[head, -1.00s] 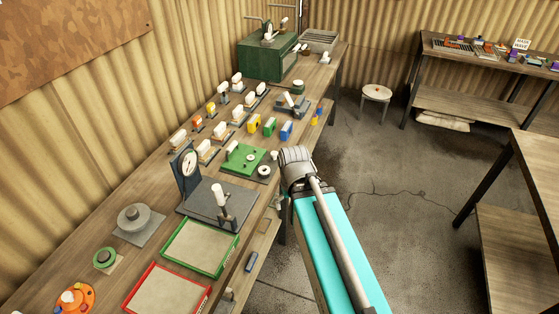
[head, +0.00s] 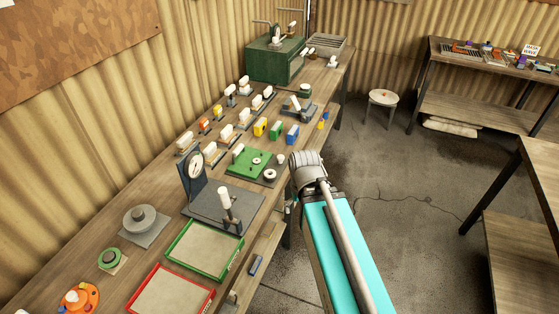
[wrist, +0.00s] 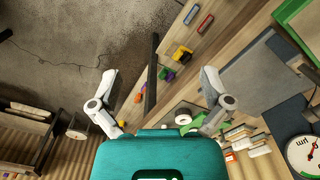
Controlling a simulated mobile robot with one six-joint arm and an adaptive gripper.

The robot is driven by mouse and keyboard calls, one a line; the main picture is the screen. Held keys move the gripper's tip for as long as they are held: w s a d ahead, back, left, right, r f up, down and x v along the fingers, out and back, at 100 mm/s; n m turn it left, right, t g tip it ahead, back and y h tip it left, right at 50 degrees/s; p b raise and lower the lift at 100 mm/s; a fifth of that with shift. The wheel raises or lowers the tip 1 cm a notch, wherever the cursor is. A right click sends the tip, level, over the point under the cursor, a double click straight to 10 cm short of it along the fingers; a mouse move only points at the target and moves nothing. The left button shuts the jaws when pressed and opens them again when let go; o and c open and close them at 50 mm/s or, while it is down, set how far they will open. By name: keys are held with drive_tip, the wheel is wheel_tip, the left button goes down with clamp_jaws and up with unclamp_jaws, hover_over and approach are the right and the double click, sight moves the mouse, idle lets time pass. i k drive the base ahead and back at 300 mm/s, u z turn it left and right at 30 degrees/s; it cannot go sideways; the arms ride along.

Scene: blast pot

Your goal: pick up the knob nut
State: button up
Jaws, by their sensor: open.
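I cannot tell for certain which piece is the knob nut. Small round pieces lie by the green plate (head: 250,163) on the bench: a pale ring with a dark centre (head: 270,175) and a small pale round piece (head: 280,159). A white ring (wrist: 183,119) shows in the wrist view, inside the right finger. My gripper (wrist: 159,74) is open and empty, its two fingers wide apart. In the head view my wrist hides most of it, just off the bench's front edge, right of the green plate.
The gauge stand (head: 195,169), a green-rimmed tray (head: 205,250) and a red-rimmed tray (head: 171,291) stand nearer on the bench. Several coloured blocks (head: 276,130) stand beyond the plate. A lower shelf with small pieces lies under the bench. The floor (head: 410,235) at right is open.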

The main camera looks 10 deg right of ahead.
sight(281, 158)
drive_tip(key=z, duration=1.65)
drive_tip(key=i, duration=3.35)
drive_tip(key=u, duration=0.05)
